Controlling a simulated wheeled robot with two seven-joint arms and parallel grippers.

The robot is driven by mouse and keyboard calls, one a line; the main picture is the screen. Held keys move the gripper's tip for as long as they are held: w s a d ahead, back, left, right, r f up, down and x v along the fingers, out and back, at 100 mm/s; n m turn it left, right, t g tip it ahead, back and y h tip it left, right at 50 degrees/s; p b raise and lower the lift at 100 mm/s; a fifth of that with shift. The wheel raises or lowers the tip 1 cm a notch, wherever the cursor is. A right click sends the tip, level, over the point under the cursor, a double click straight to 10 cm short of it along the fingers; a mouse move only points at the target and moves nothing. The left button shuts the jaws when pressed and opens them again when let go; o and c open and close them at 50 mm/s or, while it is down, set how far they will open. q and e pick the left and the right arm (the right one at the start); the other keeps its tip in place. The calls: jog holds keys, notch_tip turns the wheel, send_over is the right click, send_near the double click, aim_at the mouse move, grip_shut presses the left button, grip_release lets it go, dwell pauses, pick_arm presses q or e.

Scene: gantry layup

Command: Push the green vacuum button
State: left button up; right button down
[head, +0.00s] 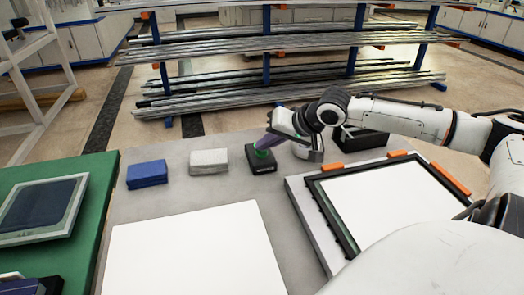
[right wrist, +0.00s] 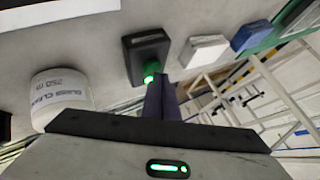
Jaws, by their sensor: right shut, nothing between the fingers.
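The green vacuum button (head: 261,153) sits on top of a small black box (head: 262,166) on the grey table. In the right wrist view the green button (right wrist: 150,72) shows on the black box (right wrist: 147,48). My right gripper (head: 264,146) is shut, with its purple fingers pointing down at the button from just above. In the right wrist view the fingertips (right wrist: 156,84) overlap the button's edge; I cannot tell whether they touch it. My left gripper is in neither view.
A grey-white block (head: 209,161) and blue block (head: 147,173) lie left of the box. A white labelled tub (right wrist: 62,97) stands close beside it. A black-framed panel (head: 330,213) lies right, a white sheet (head: 197,255) in front.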

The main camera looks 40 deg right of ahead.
jog(key=shift+f, duration=0.15)
dwell(0.4)
jog(key=shift+f+p, duration=0.3)
dwell(0.3)
